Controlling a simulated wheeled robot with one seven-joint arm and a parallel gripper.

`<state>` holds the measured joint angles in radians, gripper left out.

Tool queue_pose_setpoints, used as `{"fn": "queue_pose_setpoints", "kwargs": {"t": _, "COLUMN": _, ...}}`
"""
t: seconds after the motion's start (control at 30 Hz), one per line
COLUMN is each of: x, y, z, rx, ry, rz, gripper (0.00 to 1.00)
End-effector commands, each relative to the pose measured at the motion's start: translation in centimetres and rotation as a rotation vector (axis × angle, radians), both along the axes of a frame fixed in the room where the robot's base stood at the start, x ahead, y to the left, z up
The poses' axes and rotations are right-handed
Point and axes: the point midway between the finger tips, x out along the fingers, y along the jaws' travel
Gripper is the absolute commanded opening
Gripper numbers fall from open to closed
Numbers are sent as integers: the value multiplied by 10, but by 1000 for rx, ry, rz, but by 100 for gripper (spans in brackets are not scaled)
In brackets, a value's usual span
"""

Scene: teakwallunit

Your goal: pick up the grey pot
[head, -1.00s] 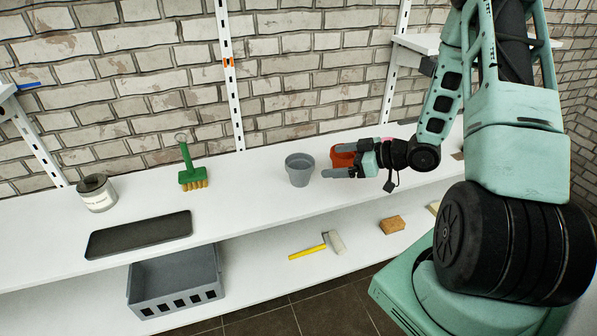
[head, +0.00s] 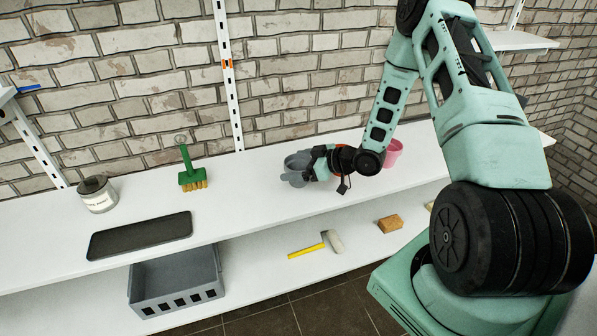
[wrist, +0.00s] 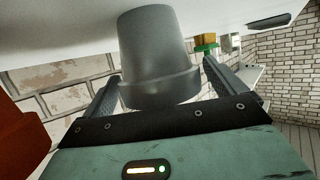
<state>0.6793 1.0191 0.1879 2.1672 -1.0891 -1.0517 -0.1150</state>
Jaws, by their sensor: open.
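The grey pot (head: 297,160) stands on the upper white shelf, partly hidden behind my gripper (head: 301,179) in the head view. In the wrist view the pot (wrist: 155,55) fills the middle. My gripper (wrist: 165,92) is open, with one finger on each side of the pot. The pot's rim reaches in between the fingers. I cannot tell whether either finger touches it.
An orange-red pot (wrist: 20,140) is close beside my gripper, and a pink pot (head: 393,152) stands to the right. A green brush (head: 190,170), a tin (head: 97,194) and a dark tray (head: 140,235) are left on the upper shelf (head: 240,209).

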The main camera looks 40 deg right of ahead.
Motion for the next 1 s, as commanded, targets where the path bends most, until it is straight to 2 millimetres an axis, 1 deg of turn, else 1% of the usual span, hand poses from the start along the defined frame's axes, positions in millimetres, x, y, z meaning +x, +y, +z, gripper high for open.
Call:
{"fn": "queue_pose_setpoints", "kwargs": {"t": 0.17, "x": 0, "y": 0, "z": 0, "rx": 0, "ry": 0, "rz": 0, "gripper": 95}}
{"fn": "queue_pose_setpoints", "kwargs": {"t": 0.2, "x": 0, "y": 0, "z": 0, "rx": 0, "ry": 0, "rz": 0, "gripper": 84}}
{"fn": "queue_pose_setpoints", "kwargs": {"t": 0.27, "x": 0, "y": 0, "z": 0, "rx": 0, "ry": 0, "rz": 0, "gripper": 67}}
{"fn": "queue_pose_setpoints", "kwargs": {"t": 0.3, "x": 0, "y": 0, "z": 0, "rx": 0, "ry": 0, "rz": 0, "gripper": 56}}
{"fn": "queue_pose_setpoints", "kwargs": {"t": 0.33, "x": 0, "y": 0, "z": 0, "rx": 0, "ry": 0, "rz": 0, "gripper": 48}}
{"fn": "queue_pose_setpoints", "kwargs": {"t": 0.37, "x": 0, "y": 0, "z": 0, "rx": 0, "ry": 0, "rz": 0, "gripper": 44}}
{"fn": "queue_pose_setpoints", "kwargs": {"t": 0.63, "x": 0, "y": 0, "z": 1, "rx": 1, "ry": -1, "rz": 0, "gripper": 44}}
{"fn": "queue_pose_setpoints", "kwargs": {"t": 0.77, "x": 0, "y": 0, "z": 6, "rx": -1, "ry": -2, "rz": 1, "gripper": 44}}
{"fn": "queue_pose_setpoints", "kwargs": {"t": 0.87, "x": 0, "y": -1, "z": 15, "rx": -2, "ry": -3, "rz": 0, "gripper": 44}}
{"fn": "queue_pose_setpoints", "kwargs": {"t": 0.97, "x": 0, "y": -1, "z": 29, "rx": -4, "ry": -4, "rz": 1, "gripper": 44}}
{"fn": "queue_pose_setpoints", "kwargs": {"t": 1.0, "x": 0, "y": -1, "z": 37, "rx": -4, "ry": -4, "rz": 0, "gripper": 44}}
